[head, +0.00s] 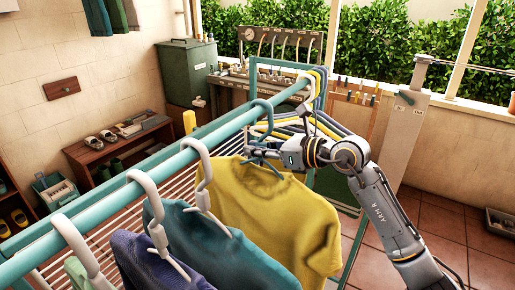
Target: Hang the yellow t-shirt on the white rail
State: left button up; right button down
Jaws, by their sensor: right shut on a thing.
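The yellow t-shirt (265,215) hangs spread on a teal hanger (266,116), right of the other shirts. My right gripper (262,155) reaches in from the right and is shut on the hanger just above the shirt's collar. The hanger's hook is at the long rail; whether it rests on it cannot be told. That rail (118,192) looks teal with a pale end, and no plainly white rail stands out. My left gripper is not in view.
White hangers (200,160) on the rail hold teal (215,250) and purple (150,262) shirts close by on the left. Several hangers (318,85) crowd the rail's far end. A green cabinet (188,75) and shoe bench (115,150) stand behind. Tiled floor is open at right.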

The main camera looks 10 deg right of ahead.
aim_at(258, 140)
jog(key=shift+r, duration=0.15)
jog(key=shift+r+p, duration=0.9)
jog(key=shift+r, duration=0.5)
jog(key=shift+d, duration=0.1)
